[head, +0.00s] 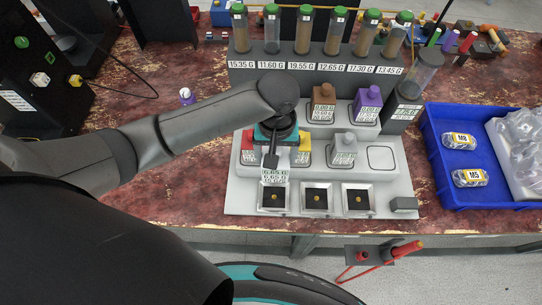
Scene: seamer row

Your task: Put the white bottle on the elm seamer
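A pale grey-white bottle (344,146) with a printed label stands in the front row of the light grey stepped rack (235,196). It is the likeliest white bottle, though its colour looks greyish. My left gripper (271,161) points down over the rack's left part, between a red bottle (248,143) and a yellow bottle (303,147). Its fingers hide what is behind them. Dark machines stand at the left (38,70); no elm name is readable. My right gripper is out of view.
Brown (323,104) and purple (367,103) bottles stand in the back row. Behind is a dark holder (300,75) of green-capped tubes. A blue tray (433,158) with bags is at right. An empty outlined slot (381,158) is on the rack.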

